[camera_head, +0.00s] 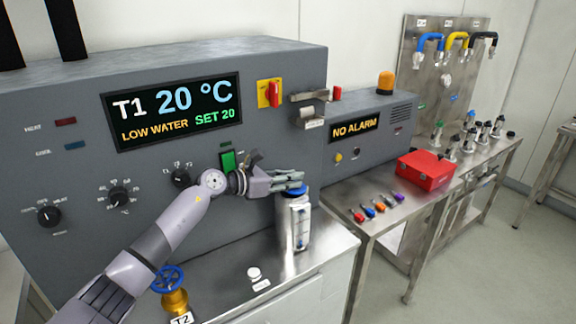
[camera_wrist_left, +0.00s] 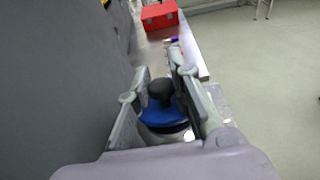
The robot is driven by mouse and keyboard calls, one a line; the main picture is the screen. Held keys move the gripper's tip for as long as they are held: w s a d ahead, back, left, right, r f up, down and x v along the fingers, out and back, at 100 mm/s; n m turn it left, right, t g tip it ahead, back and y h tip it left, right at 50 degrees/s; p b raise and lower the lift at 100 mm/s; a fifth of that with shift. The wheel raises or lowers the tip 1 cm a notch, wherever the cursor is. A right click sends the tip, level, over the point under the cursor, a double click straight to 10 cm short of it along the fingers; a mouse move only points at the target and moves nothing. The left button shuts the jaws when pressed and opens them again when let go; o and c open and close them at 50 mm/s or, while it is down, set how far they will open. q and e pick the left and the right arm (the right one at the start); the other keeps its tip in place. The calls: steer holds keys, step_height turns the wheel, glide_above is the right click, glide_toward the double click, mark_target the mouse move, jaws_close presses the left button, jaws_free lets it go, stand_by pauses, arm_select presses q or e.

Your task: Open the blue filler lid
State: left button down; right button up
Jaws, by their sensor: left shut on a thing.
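The blue filler lid (camera_head: 294,189) sits on top of an upright, shiny metal cylinder (camera_head: 294,225) on the steel bench beside the grey machine. In the left wrist view the lid (camera_wrist_left: 157,117) is blue with a dark round knob (camera_wrist_left: 161,91). My left gripper (camera_head: 292,183) reaches over the cylinder's top from the left. In the left wrist view its fingers (camera_wrist_left: 160,85) stand on both sides of the knob and are shut on it. The fingers partly hide the lid in the head view. My right gripper is not in view.
The grey machine front (camera_head: 150,160) rises close behind the arm. A blue handwheel valve (camera_head: 167,279) and a small white knob (camera_head: 254,273) are on the bench. To the right stand a red box (camera_head: 425,170), coloured small tools and several bottles.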

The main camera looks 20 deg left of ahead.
arm_select(q)
steer(key=r+g+p, duration=0.1)
steer(key=p, duration=0.1)
steer(key=w+r+g+y+p, duration=0.1)
steer(key=p, duration=0.1)
steer(key=shift+d+y+p, duration=0.3)
steer(key=shift+p, duration=0.1)
steer(key=shift+w+d+f+g+y+p, duration=0.1)
steer(key=shift+w+d+g+y+p, duration=0.2)
steer(key=shift+g+y+p, duration=0.35)
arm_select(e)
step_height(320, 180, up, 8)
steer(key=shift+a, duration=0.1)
arm_select(q)
steer(key=c, duration=1.4)
jaws_free()
steer(key=shift+f, duration=0.15)
steer(key=shift+a, duration=0.1)
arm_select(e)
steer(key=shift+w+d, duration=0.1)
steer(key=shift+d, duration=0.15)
arm_select(q)
steer(key=v, duration=1.2)
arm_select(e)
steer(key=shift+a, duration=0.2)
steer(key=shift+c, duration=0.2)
